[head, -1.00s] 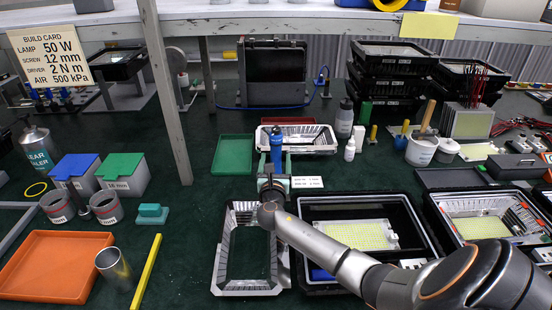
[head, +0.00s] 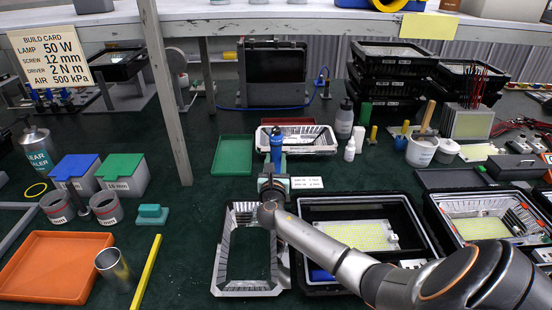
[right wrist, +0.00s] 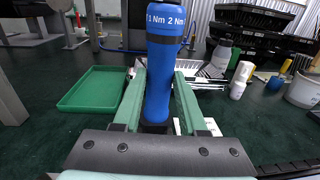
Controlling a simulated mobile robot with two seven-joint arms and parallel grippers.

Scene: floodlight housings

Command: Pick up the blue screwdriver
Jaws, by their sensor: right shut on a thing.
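The blue screwdriver (head: 276,142) stands upright near the middle of the head view, in front of the white-rimmed tray. In the right wrist view its blue handle (right wrist: 160,75) stands between the fingers, with "1 Nm 2 Nm" printed near the top. My right gripper (head: 276,165) is shut on it, with one green finger against each side; the fingers also show in the right wrist view (right wrist: 157,105). The screwdriver's lower end is hidden behind the gripper. My left gripper is not in view.
A white housing frame (head: 222,262) lies below my right arm, beside a black case (head: 425,240). Behind the screwdriver is a light tray (head: 318,149), with a green tray (head: 232,155) to its left. Bottles (head: 344,120) stand to the right.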

